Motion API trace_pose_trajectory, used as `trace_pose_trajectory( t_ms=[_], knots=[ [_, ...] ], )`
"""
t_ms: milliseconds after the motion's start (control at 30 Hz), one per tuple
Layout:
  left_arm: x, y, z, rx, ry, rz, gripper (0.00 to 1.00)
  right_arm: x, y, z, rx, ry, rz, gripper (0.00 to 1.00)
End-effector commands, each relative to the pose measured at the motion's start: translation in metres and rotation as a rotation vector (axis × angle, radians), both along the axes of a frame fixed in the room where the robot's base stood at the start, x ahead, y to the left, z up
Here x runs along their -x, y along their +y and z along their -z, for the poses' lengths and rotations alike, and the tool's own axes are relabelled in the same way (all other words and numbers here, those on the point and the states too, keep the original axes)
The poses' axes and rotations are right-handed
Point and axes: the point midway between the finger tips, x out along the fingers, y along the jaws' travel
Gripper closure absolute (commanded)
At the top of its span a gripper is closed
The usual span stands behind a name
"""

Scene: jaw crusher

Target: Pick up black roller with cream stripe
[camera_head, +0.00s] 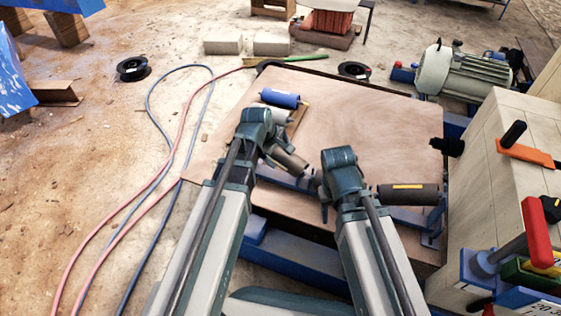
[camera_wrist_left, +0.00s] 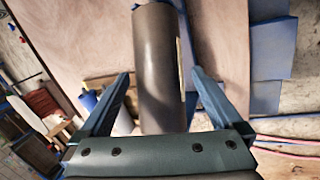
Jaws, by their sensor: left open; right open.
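A dark roller (camera_head: 291,161) lies beside my left gripper (camera_head: 269,148) in the head view, partly hidden by it. In the left wrist view this roller (camera_wrist_left: 160,60) stretches between the two open fingers of my left gripper (camera_wrist_left: 160,80), with a gap on each side. A thin cream stripe (camera_wrist_left: 181,82) shows along its right edge. A second dark roller (camera_head: 408,195), with a yellowish stripe on top, lies right of my right gripper (camera_head: 325,192). My right gripper is open, its fingers mostly hidden by its wrist.
A blue roller (camera_head: 280,98) and a pale grey roller (camera_head: 268,114) lie behind my left gripper. The wooden board (camera_head: 370,115) is bare at the back and middle. A tan block structure (camera_head: 525,125) with clamps stands on the right. Hoses (camera_head: 153,110) cross the floor left.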

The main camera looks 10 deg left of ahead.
Motion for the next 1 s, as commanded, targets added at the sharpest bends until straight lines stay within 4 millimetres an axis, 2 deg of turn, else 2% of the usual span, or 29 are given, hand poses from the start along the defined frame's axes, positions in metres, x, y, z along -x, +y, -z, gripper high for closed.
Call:
trace_pose_trajectory(
  t_ms=[267, 633, 900, 933, 1000],
  knots=[
    [-0.004, 0.001, 0.007, 0.000, 0.000, 0.000, 0.00, 0.000, 0.000, 0.007, -0.001, 0.000, 0.000, 0.50],
    [-0.024, -0.001, 0.047, 0.000, 0.000, 0.001, 0.00, 0.000, 0.000, 0.047, -0.001, -0.001, 0.008, 0.50],
    [-0.024, -0.001, 0.046, 0.000, 0.000, 0.000, 0.00, 0.000, 0.000, 0.046, -0.001, -0.001, 0.009, 0.50],
    [-0.024, -0.001, 0.046, 0.000, 0.000, 0.000, 0.02, 0.000, 0.000, 0.046, -0.001, -0.001, 0.009, 0.50],
    [-0.024, -0.001, 0.046, 0.000, 0.000, 0.000, 0.14, 0.000, 0.000, 0.046, -0.001, -0.001, 0.009, 0.50]
  ],
)
